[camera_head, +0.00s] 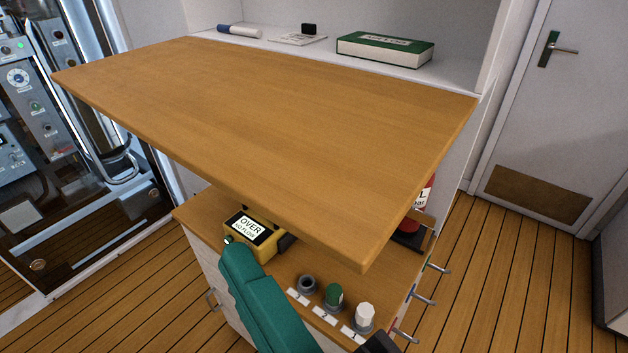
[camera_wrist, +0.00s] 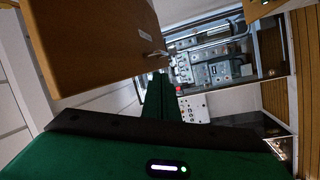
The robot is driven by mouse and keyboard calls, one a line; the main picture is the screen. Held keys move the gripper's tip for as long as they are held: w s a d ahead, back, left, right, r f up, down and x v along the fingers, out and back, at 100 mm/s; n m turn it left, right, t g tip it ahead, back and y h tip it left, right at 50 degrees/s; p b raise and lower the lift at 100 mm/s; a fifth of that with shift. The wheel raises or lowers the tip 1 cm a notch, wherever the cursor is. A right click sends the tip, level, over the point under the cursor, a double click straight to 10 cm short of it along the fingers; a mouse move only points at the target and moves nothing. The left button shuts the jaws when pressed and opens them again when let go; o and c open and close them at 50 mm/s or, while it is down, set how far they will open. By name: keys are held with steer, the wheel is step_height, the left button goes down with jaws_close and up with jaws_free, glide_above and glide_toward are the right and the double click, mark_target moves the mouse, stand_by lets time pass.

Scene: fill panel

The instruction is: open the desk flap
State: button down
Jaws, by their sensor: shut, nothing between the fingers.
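The desk flap (camera_head: 290,130) is a wide wooden board. In the head view it lies about level, folded out in front of the white cabinet. In the wrist view the flap (camera_wrist: 95,45) fills the upper left, with a small metal handle (camera_wrist: 155,54) and a pale label near its edge. My gripper (camera_wrist: 160,80) is shut and empty; its dark green fingers point toward the handle's side of the flap. I cannot tell whether they touch it. In the head view my green arm end is low, below the flap's front edge.
Below the flap, a wooden counter (camera_head: 203,212) carries a yellow device (camera_head: 254,230) and several knobs or caps, including a green one (camera_head: 334,296). A green book (camera_head: 385,48) lies on the shelf behind. A glass-fronted instrument cabinet stands left; a door (camera_head: 555,110) is right.

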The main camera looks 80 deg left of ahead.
steer(key=w+d+f+n+g+h, duration=0.1)
steer(key=w+n+g+h, duration=0.15)
steer(key=n, duration=1.05)
steer(key=w+d+f+n+g+h, duration=0.1)
steer(key=w+n+g, duration=0.25)
steer(key=n, duration=1.05)
steer(key=s+a+r, duration=0.6)
steer(key=a, duration=0.1)
steer(key=shift+s+t, duration=0.3)
steer(key=shift+s, duration=0.05)
